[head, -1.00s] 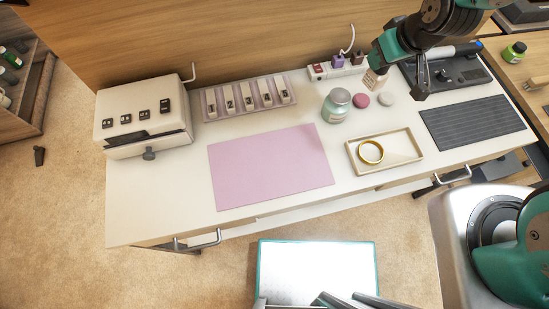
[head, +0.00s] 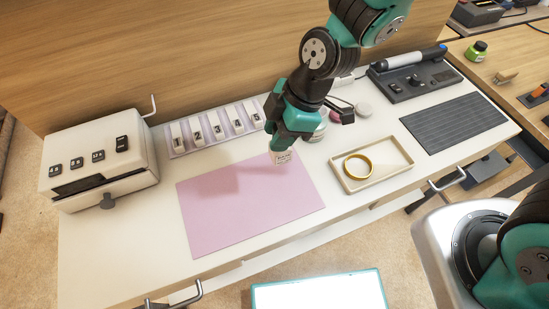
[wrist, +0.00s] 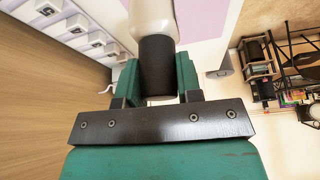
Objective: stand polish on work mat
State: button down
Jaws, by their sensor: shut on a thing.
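The polish (head: 282,157) is a small pale bottle with a dark cap. My gripper (head: 281,143) is shut on it from above, and only its lower part shows below the jaws in the head view. In the wrist view the black cap (wrist: 157,66) is between the two fingers, with the pale body (wrist: 152,18) beyond. The bottle looks about upright at the back right part of the pink work mat (head: 235,212). I cannot tell whether its base touches the mat. The mat is otherwise bare, with a shadow across its back part.
A cream tray (head: 398,171) holding a gold ring (head: 358,166) lies right of the mat. A jar (head: 318,134), partly hidden by my arm, stands behind it. A numbered rack (head: 217,130) is at the back, a white box (head: 98,160) at the left. The mat's front is free.

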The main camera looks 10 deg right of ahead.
aim_at(278, 158)
notch_tip(278, 158, down, 9)
jog(key=shift+r, duration=0.2)
jog(key=shift+f, duration=0.1)
jog(key=c, duration=0.8)
grip_release()
jog(key=s+v, duration=0.1)
jog(key=v, duration=1.1)
jog(key=s+d+r+m, duration=0.1)
jog(key=s+r+m, duration=0.2)
jog(key=r+m, duration=0.1)
jog(key=s+d+r+m, duration=0.2)
jog(key=s+r+m, duration=0.1)
jog(key=r, duration=0.3)
jog(key=s+d+r+m, duration=0.2)
jog(key=s+r+m, duration=0.2)
jog(key=r+m, duration=0.1)
jog(key=shift+s+d+r+m+t+h, duration=0.1)
jog(key=shift+d+r+m+t+h, duration=0.2)
jog(key=shift+r+m, duration=0.1)
